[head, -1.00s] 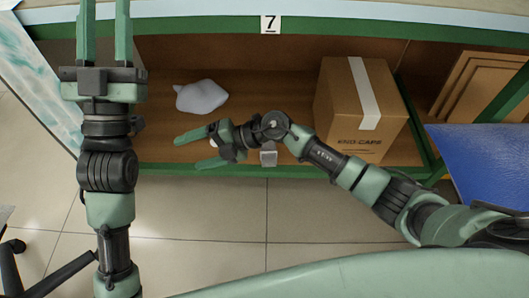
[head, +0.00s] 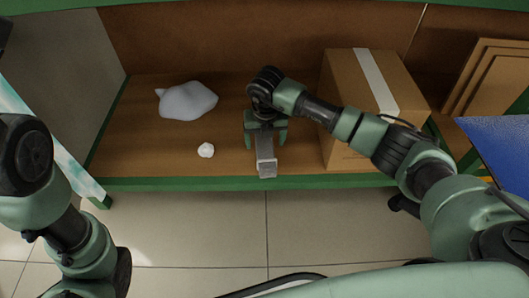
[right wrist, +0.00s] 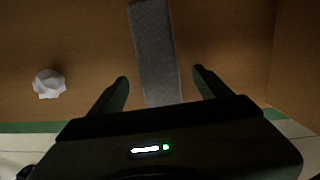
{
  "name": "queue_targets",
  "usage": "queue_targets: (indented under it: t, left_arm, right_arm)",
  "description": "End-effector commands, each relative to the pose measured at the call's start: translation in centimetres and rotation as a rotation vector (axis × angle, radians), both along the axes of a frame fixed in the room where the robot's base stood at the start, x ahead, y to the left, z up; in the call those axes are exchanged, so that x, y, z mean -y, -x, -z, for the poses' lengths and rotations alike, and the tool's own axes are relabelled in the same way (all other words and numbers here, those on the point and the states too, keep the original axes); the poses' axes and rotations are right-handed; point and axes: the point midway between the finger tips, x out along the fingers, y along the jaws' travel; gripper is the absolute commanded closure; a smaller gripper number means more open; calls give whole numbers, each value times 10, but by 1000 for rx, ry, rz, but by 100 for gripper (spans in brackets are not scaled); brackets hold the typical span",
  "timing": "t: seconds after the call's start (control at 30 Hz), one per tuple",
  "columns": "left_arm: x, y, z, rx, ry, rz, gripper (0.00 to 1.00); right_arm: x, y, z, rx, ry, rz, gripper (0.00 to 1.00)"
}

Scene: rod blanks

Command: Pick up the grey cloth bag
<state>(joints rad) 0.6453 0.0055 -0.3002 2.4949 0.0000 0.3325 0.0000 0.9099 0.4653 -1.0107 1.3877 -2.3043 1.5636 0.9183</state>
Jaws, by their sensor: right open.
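A long, narrow grey thing with a cloth-like surface, which looks like the grey cloth bag (head: 266,158), lies on the shelf with its near end at the front edge. It also shows in the right wrist view (right wrist: 153,45). My right gripper (head: 266,136) is open over its far part, one finger on each side. In the right wrist view, my right gripper (right wrist: 160,77) shows a gap between each finger and the grey thing. The far end is hidden under the gripper in the head view. My left arm shows at the left edge, but its gripper is out of view.
A pale, lumpy bag-like thing (head: 187,101) lies back left on the brown shelf (head: 130,150). A small white crumpled lump (head: 206,150) is nearer; the right wrist view shows it too (right wrist: 48,84). A cardboard box (head: 350,110) stands right of my gripper. A green edge (head: 200,184) runs along the front.

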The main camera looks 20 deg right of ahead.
Motion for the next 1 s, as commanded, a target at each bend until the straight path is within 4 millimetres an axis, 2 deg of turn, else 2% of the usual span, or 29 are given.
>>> queue_targets:
  t: [0.03, 0.13, 0.47, 0.7, 0.73, 1.0]
  left_arm:
    - [0, 9, 5, 24, 0, -1, 64]
    - [1, 10, 12, 26, -2, -1, 64]
    - [1, 12, 10, 31, -2, -2, 64]
    - [1, 12, 10, 31, -2, -2, 64]
    - [1, 12, 10, 31, -2, -2, 64]
    - [1, 12, 8, 32, -2, -2, 64]
  right_arm:
    - [0, -1, 12, 0, -1, 0, 22]
    - [0, -3, 24, -2, -1, -1, 22]
    - [1, -4, 25, -1, -1, -1, 22]
    - [1, -4, 25, -1, -1, -1, 89]
    - [0, -4, 25, 0, -1, -1, 92]
    - [1, -4, 23, 0, -1, -1, 92]
